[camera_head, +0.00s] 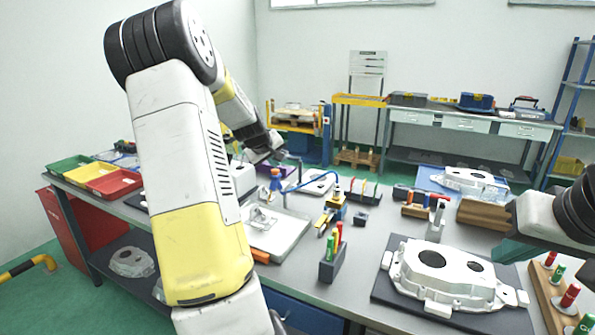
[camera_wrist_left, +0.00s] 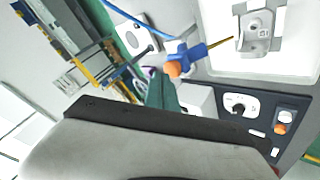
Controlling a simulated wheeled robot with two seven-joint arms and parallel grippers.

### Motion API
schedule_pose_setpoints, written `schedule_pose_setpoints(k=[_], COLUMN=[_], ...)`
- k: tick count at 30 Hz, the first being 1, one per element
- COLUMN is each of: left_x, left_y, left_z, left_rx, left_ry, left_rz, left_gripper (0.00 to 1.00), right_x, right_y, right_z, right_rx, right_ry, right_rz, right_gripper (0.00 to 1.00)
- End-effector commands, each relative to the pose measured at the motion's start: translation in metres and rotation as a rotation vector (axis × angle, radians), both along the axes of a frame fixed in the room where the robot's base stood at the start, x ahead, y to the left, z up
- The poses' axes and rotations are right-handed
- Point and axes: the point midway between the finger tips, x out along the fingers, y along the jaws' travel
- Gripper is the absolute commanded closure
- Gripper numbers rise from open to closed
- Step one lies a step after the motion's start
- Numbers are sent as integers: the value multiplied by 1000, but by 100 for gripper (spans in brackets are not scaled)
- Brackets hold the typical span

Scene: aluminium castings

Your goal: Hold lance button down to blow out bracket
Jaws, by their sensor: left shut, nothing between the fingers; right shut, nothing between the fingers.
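The bracket (camera_head: 262,218), a small light metal piece, sits on a pale tray (camera_head: 283,235) left of the bench's middle. It also shows at the top right of the left wrist view (camera_wrist_left: 257,30). The blue lance (camera_wrist_left: 192,58) has an orange button (camera_wrist_left: 175,69) and a thin yellow nozzle pointing towards the bracket. In the head view the lance (camera_head: 276,183) stands behind the tray. My left gripper (camera_head: 276,155) is shut and empty, just above the lance; its teal fingertips (camera_wrist_left: 163,92) appear close to the button, contact unclear. My right gripper (camera_head: 512,250) is shut and empty at right.
A large casting (camera_head: 445,275) lies on a dark mat at front right. A holder with coloured pegs (camera_head: 332,262) stands mid-bench. Red, yellow and green bins (camera_head: 105,183) line the left end. A panel with a knob (camera_wrist_left: 240,106) sits beside the lance.

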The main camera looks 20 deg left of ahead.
Motion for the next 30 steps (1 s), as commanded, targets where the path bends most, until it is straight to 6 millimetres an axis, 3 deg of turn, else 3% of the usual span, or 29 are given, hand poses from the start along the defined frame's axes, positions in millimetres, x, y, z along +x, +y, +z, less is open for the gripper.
schedule_pose_setpoints(k=[30], left_x=[0], left_y=[0], left_z=[-10], left_rx=[-1], left_ry=[1], left_rz=[0], left_gripper=[100], right_x=[0], right_y=[0], right_z=[0], right_rx=[0], right_ry=[0], right_rz=[0], right_gripper=[100])
